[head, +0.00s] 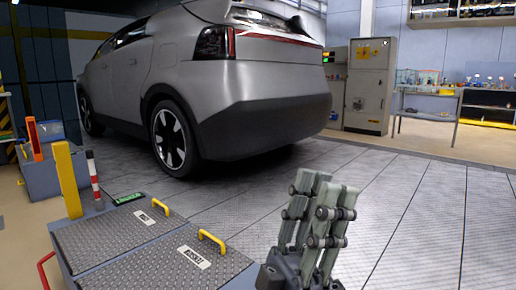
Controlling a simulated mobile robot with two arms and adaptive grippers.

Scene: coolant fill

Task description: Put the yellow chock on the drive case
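My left gripper (322,190) points upward at the bottom centre, in front of the bare floor. Its fingers overlap in this view, so I cannot tell how far apart they are; no object shows between them. I cannot make out a yellow chock for certain. At the lower left are two dark textured lids (118,236), each with a yellow handle and a pale label; I cannot read the labels or tell whether this is the drive case. A yellow upright bar (66,180) stands at their left. My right gripper is not in view.
A grey car (215,80) stands behind. A red-and-white post (95,178) and a blue-grey box (48,175) are at the left. A grey cabinet (368,88) and a bench (428,105) stand at the back right. The floor at the right is clear.

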